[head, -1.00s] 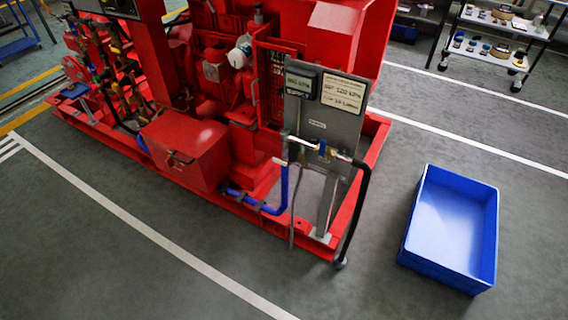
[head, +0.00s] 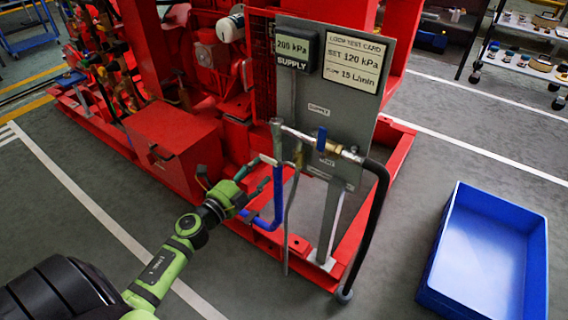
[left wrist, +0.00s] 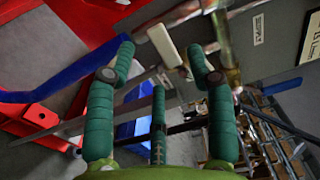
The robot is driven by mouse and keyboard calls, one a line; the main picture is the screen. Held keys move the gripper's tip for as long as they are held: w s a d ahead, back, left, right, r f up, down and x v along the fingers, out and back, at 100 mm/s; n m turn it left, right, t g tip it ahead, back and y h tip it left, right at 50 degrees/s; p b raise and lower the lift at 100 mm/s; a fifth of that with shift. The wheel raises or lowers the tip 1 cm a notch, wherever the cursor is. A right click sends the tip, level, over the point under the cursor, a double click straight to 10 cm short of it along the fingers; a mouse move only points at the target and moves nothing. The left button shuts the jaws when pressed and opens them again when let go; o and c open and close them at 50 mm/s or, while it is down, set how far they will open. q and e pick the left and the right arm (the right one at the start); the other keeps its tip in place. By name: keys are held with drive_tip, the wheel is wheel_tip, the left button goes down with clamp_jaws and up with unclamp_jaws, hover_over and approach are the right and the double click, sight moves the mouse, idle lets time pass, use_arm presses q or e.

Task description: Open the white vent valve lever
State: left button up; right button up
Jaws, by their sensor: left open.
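The white vent lever (left wrist: 163,45) shows in the left wrist view as a pale block just beyond and between my fingertips. In the head view its white end (head: 268,159) sticks out left of the grey pipe, low beside the panel (head: 310,95). My left gripper (head: 262,172) is open, with teal fingers around the lever's level. In the left wrist view the gripper (left wrist: 161,58) has its fingers spread to either side of the lever; I cannot tell whether they touch it. My right gripper is not in view.
A blue-handled valve (head: 322,138) sits right of the vent pipe, with a black hose (head: 375,215) below. A blue hose (head: 278,195) runs close to my fingers. The supply display (head: 292,47) reads about 200 kPa. A blue bin (head: 485,250) stands on the floor at right.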

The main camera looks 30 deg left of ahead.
sight(266, 161)
use_arm(q)
drive_tip(key=w, duration=0.5)
drive_tip(key=shift+w+d, duration=0.1)
drive_tip(key=shift+w, duration=0.3)
drive_tip(key=shift+c, duration=0.4)
clamp_jaws()
